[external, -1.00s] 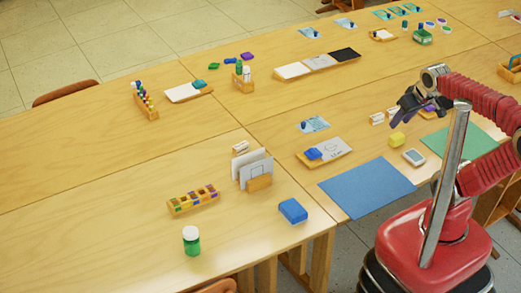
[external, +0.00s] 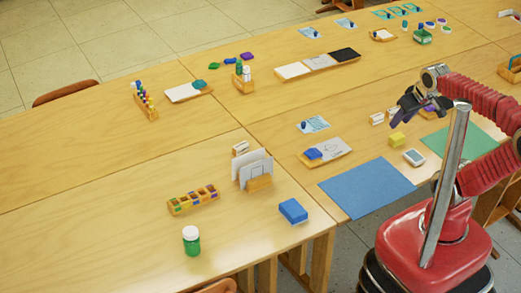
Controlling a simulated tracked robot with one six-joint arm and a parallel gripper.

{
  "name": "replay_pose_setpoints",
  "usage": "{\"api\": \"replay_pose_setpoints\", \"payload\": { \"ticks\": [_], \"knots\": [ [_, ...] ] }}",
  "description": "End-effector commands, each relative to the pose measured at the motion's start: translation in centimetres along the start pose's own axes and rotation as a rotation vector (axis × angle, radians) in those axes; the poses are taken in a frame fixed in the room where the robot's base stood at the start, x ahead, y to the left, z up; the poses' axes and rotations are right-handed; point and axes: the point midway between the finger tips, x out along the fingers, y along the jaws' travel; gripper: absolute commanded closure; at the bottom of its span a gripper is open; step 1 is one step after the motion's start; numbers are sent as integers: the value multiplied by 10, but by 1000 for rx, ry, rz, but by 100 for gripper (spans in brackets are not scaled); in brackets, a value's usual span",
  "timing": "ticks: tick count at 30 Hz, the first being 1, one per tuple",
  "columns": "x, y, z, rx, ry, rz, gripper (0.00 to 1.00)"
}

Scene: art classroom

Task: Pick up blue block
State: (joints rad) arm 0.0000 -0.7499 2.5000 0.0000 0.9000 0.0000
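A blue block (external: 293,211) with a paler lower layer lies on the near table, close to its right front corner. A smaller blue object (external: 313,154) lies on a wooden tray (external: 338,156) farther back; its exact shape is too small to tell. My gripper (external: 398,112) is dark and hangs above the right-hand table, behind a yellow block (external: 397,139) in the picture. It is well apart from the blue block, up and to the right of it. Its fingers are too small to show whether they are open or shut.
A blue mat (external: 366,188) and a green mat (external: 460,144) lie near my base. A card holder (external: 258,183), a compartment box (external: 193,199) and a green jar (external: 191,241) stand around the blue block's left side. The left table has wide bare areas.

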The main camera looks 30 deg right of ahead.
Motion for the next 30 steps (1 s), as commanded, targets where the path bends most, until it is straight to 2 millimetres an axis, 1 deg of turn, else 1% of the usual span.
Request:
{"api": "replay_pose_setpoints", "payload": {
  "ticks": [13,30],
  "knots": [
    [0,0,0,0,0,0,65],
    [0,0,0,0,0,0,25]
  ]
}}
